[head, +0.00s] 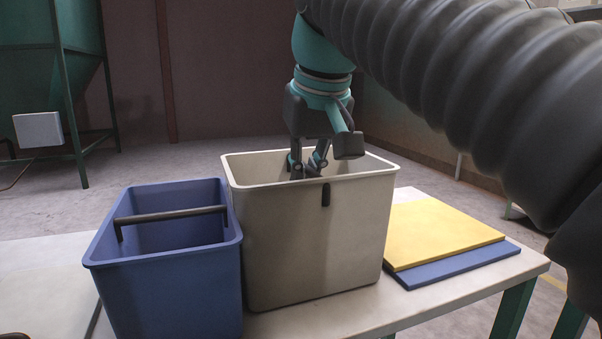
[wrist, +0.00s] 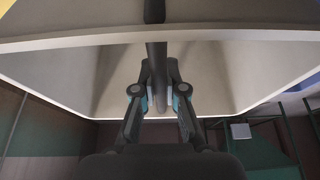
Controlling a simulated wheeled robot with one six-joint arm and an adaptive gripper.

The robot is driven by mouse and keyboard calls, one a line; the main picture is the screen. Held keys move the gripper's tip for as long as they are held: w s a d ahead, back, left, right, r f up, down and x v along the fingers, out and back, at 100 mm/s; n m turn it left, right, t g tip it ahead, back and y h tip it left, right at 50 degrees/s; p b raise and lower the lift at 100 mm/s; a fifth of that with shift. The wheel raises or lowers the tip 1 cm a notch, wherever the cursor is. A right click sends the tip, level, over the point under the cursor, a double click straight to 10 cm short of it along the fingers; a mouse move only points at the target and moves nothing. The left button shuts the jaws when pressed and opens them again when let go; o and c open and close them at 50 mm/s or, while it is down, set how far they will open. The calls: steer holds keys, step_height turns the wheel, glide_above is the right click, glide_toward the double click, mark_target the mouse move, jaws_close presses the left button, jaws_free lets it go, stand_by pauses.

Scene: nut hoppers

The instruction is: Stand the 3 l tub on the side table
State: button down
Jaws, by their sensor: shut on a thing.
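A large beige tub (head: 310,245) stands upright at the table's middle; I cannot tell whether its base touches the top. A smaller blue tub (head: 165,295) with a dark crossbar handle (head: 170,215) stands close to its left. No size mark is readable on either tub. My gripper (head: 307,172) reaches down into the mouth of the beige tub. In the wrist view its fingers (wrist: 158,95) are shut on the beige tub's dark crossbar (wrist: 157,60). The tub's pale rim (wrist: 240,35) also shows there. The beige tub's inside floor is hidden in the head view.
A pale table (head: 430,298) with green legs carries the tubs. A yellow board (head: 440,232) lies on a blue board (head: 465,265) right of the beige tub. A pale panel (head: 45,290) lies at the left. A green hopper (head: 45,65) stands behind on the floor.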

steer(key=shift+f, duration=0.15)
steer(key=c, duration=1.2)
jaws_free()
steer(key=shift+c, duration=0.2)
steer(key=shift+s+r, duration=0.1)
steer(key=shift+r, duration=0.5)
steer(key=p+v, duration=0.3)
steer(key=v, duration=0.8)
steer(key=shift+s+d+p, duration=0.1)
steer(key=shift+s+p, duration=0.05)
steer(key=shift+p, duration=0.2)
